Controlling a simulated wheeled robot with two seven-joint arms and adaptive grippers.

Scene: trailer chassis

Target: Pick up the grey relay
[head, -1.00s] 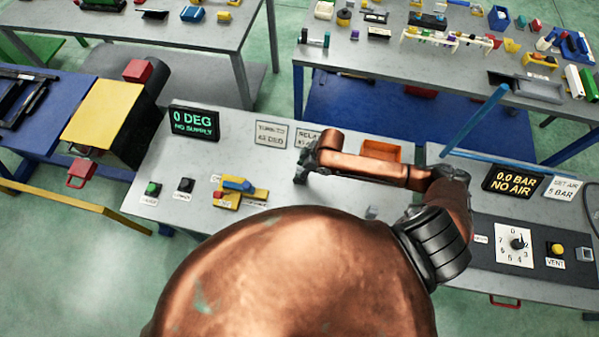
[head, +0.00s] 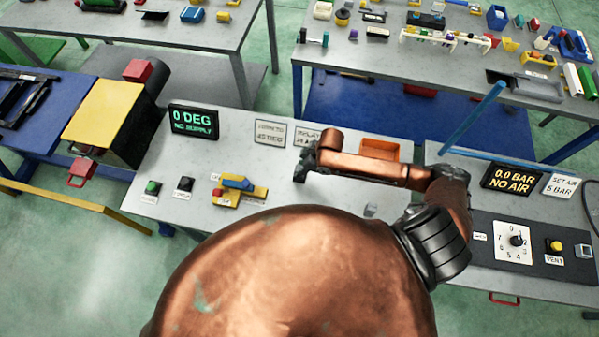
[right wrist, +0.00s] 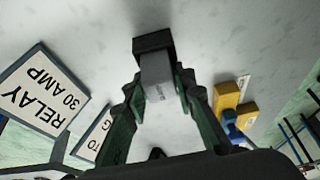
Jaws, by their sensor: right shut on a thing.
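In the right wrist view the grey relay (right wrist: 158,85), a small grey block with a black end, sits between the two green fingers of my right gripper (right wrist: 158,78). The fingers are shut on its sides. In the head view my right gripper (head: 303,174) is low over the grey bench, left of the orange bin, and the relay is hidden there. I cannot tell whether the relay touches the bench. My left gripper is not in view.
A relay sign (right wrist: 42,88) stands near the gripper. An orange bin (head: 380,149) is behind my right forearm. A yellow and blue device (head: 238,188) lies to the left. A small grey block (head: 371,210) stands on the bench in front of the forearm.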

